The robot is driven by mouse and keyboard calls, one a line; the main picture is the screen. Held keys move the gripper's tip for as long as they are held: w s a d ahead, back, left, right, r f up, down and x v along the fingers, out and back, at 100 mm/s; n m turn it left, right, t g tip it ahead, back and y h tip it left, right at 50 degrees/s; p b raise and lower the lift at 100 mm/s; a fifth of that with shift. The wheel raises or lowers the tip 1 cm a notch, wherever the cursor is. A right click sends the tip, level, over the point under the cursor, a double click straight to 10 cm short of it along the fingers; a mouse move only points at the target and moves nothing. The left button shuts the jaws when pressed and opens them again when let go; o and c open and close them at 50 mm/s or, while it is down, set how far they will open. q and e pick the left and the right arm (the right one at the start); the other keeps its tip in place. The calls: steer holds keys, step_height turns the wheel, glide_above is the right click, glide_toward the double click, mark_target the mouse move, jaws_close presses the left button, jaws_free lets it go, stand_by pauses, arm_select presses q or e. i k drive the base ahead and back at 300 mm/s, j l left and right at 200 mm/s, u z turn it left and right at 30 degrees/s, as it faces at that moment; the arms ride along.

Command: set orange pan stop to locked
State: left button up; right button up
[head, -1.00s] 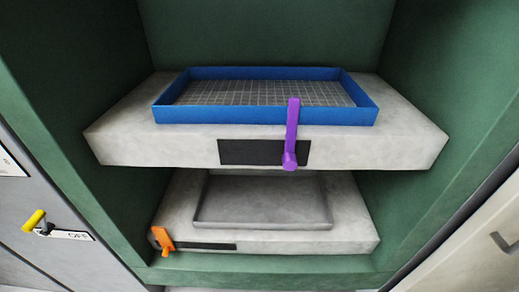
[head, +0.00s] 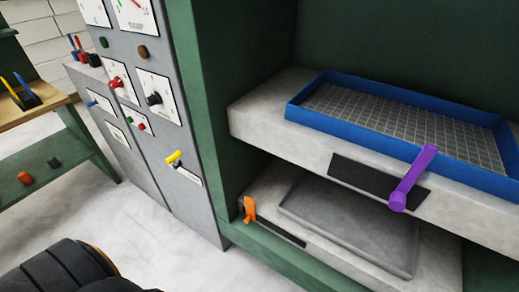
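The orange pan stop (head: 249,209) is a small lever at the left front corner of the lower shelf (head: 263,190), beside a dark strip (head: 278,232) on that shelf's front edge. It stands roughly upright. A grey pan (head: 345,226) lies on the lower shelf to its right. Neither of my grippers shows in the head view. A dark rounded part at the bottom left appears to be mine.
Above are a blue mesh tray (head: 400,115) and a purple lever (head: 412,180). Left of the green cabinet stands a grey control panel (head: 190,110) with a yellow-handled switch (head: 175,158). A workbench (head: 45,108) stands at far left. Pale floor (head: 150,225) lies clear before the panel.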

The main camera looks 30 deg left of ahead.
mark_target(250, 203)
steer(key=u, duration=0.9)
